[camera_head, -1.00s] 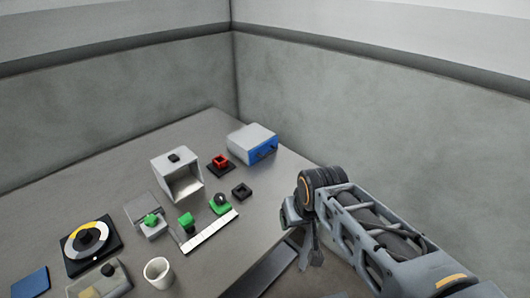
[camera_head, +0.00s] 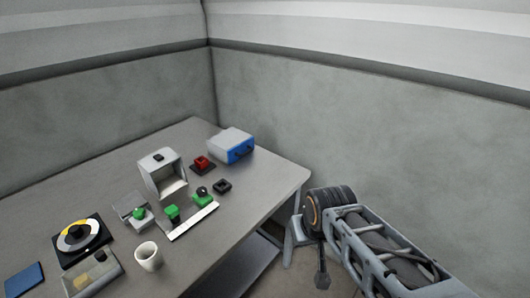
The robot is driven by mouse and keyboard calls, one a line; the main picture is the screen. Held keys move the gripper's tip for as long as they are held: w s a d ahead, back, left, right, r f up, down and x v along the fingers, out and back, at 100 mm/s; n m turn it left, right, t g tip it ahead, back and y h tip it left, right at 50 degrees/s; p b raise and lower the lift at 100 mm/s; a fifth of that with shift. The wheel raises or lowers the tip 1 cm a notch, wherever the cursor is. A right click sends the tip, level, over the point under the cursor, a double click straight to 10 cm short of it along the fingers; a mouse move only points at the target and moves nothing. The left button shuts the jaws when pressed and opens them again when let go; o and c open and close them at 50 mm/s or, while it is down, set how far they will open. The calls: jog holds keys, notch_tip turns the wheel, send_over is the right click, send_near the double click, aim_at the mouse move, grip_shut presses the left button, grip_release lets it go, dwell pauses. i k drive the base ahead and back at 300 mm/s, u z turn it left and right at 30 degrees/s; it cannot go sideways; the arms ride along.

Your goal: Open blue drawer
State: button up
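The blue drawer (camera_head: 240,151) is the blue front of a light grey box at the back right of the table. A dark handle shows on its front, and the front sits flush with the box, so the drawer looks closed. My gripper (camera_head: 307,272) is off the table's right edge, low and in front of the box, well apart from the drawer. Its two fingers point down and look spread, with nothing seen between them.
The table (camera_head: 225,222) holds a grey open-fronted box (camera_head: 160,177), a red block (camera_head: 202,162), several green parts, a white strip (camera_head: 193,222), a white cup (camera_head: 148,256) and a round dial (camera_head: 80,238). Walls stand behind and at right.

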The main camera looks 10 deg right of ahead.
aim_at(234, 154)
jog(key=z, duration=0.9)
jog(key=i, duration=1.05)
jog(key=u, duration=2.5)
